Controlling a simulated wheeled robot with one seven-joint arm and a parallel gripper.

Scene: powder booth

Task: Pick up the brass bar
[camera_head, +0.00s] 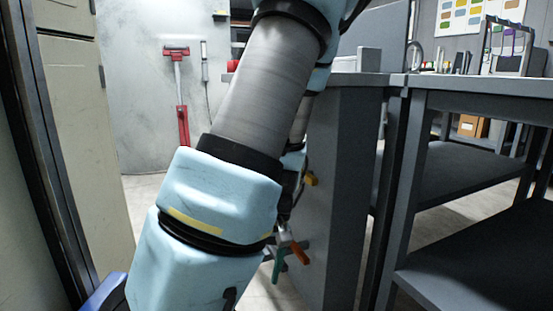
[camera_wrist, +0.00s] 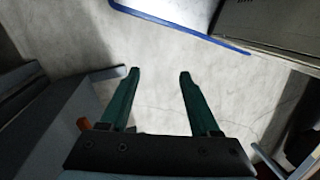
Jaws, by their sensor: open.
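I see no brass bar in either view. My gripper (camera_wrist: 158,74) shows in the wrist view as two dark green fingers, spread apart with only bare floor between them. In the head view, a small green piece that looks like one of its fingers shows beside the arm, low against the grey bench side; the rest of the gripper is hidden there by my arm.
A grey workbench (camera_head: 340,190) with lower shelves (camera_head: 460,170) fills the right. A pale cabinet (camera_head: 80,110) stands at left. A red-and-grey tool (camera_head: 178,95) is on the back wall. Small orange handles (camera_head: 300,253) sit near the bench side. Floor (camera_wrist: 150,40) lies open below the gripper.

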